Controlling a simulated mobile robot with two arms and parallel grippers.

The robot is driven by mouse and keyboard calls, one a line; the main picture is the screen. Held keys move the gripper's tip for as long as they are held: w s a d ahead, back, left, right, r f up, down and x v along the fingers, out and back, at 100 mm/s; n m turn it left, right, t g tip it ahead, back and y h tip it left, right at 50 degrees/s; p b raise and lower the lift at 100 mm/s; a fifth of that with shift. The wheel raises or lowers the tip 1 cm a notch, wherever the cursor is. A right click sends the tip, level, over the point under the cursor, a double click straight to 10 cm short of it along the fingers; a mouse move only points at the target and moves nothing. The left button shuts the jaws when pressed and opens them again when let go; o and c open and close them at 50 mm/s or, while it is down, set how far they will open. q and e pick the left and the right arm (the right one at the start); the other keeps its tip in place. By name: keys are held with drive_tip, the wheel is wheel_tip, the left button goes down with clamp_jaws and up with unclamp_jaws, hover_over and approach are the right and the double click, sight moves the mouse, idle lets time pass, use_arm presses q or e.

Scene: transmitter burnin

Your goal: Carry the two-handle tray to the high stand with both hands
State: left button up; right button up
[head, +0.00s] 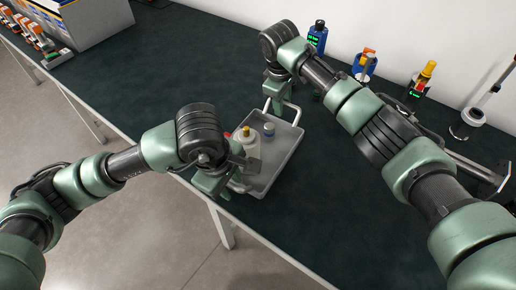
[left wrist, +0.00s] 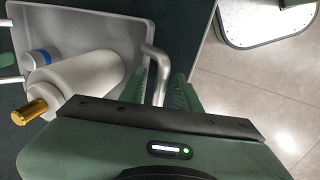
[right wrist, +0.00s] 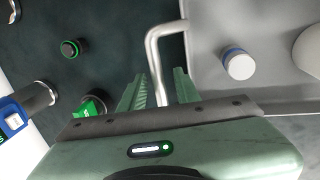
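The grey two-handle tray (head: 283,160) lies on the dark table. It holds a white bottle with a gold cap (left wrist: 85,85) and a small white jar with a blue band (right wrist: 238,64). My left gripper (head: 213,184) is at the near handle; in the left wrist view that handle (left wrist: 158,70) runs between its parted fingers. My right gripper (head: 276,103) is at the far handle; in the right wrist view that handle (right wrist: 156,62) passes between its fingers, with gaps on both sides. I cannot make out the high stand.
A blue bottle (head: 317,38), a blue container with an orange top (head: 364,66) and a yellow-topped device (head: 422,82) stand along the wall. A grey box (head: 90,22) sits at the far left. The dark tabletop (head: 190,65) left of the tray is clear.

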use_arm(q)
clamp_jaws()
use_arm(e)
clamp_jaws()
use_arm(q)
drive_tip(key=shift+r, duration=0.1)
use_arm(e)
drive_tip(key=shift+r, duration=0.1)
idle(0.8)
